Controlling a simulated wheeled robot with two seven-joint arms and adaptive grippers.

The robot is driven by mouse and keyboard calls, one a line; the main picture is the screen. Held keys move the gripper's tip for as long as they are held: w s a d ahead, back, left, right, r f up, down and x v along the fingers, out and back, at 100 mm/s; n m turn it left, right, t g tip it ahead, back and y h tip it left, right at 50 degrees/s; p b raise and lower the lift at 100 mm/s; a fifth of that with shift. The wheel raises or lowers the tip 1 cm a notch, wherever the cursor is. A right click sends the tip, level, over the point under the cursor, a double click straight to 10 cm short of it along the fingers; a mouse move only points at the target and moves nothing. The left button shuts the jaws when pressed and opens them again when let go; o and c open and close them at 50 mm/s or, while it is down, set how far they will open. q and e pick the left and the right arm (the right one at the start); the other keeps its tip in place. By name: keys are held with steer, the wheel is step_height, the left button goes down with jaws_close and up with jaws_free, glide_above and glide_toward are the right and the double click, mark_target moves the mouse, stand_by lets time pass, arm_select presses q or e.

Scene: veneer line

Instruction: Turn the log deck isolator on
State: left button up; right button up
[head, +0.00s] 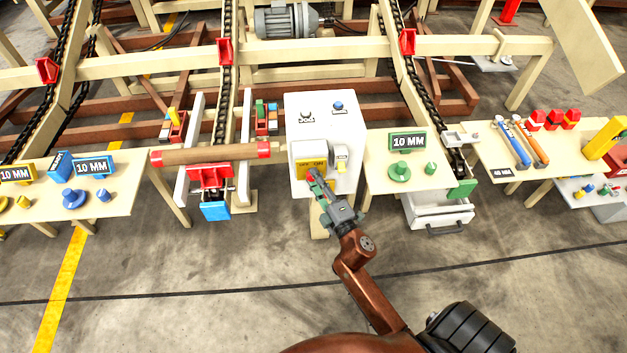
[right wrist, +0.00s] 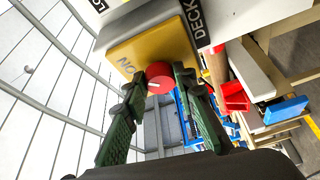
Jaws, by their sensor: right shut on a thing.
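The log deck isolator is a grey box with a yellow front plate (head: 318,164) on the white control cabinet (head: 347,108) in the head view. In the right wrist view the yellow plate (right wrist: 152,50) carries a red round knob (right wrist: 160,77) with a pale mark. Lettering on the plate includes "ON", and a "DECK" label shows beside the box. My right gripper (head: 315,177) reaches up to the plate. In the right wrist view its green fingers (right wrist: 160,84) are shut on the knob, one on each side. My left gripper is not in view.
The cabinet also has a black selector (head: 307,117), a blue button (head: 338,106) and a small yellow-topped part (head: 341,158). A log (head: 215,154) with red ends lies to its left. A table with a green "10 MM" sign (head: 408,141) stands to its right. The floor in front is open.

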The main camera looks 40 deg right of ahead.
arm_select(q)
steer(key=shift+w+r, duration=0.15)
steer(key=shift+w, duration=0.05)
arm_select(e)
steer(key=shift+d+f, duration=0.1)
steer(key=o, duration=1.2)
steer(key=shift+c, duration=0.2)
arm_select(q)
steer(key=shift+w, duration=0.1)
arm_select(e)
steer(key=shift+s, duration=0.1)
steer(key=s+a, duration=0.2)
steer(key=s, duration=0.9)
steer(key=shift+s+f, duration=0.35)
steer(key=shift+f, duration=0.1)
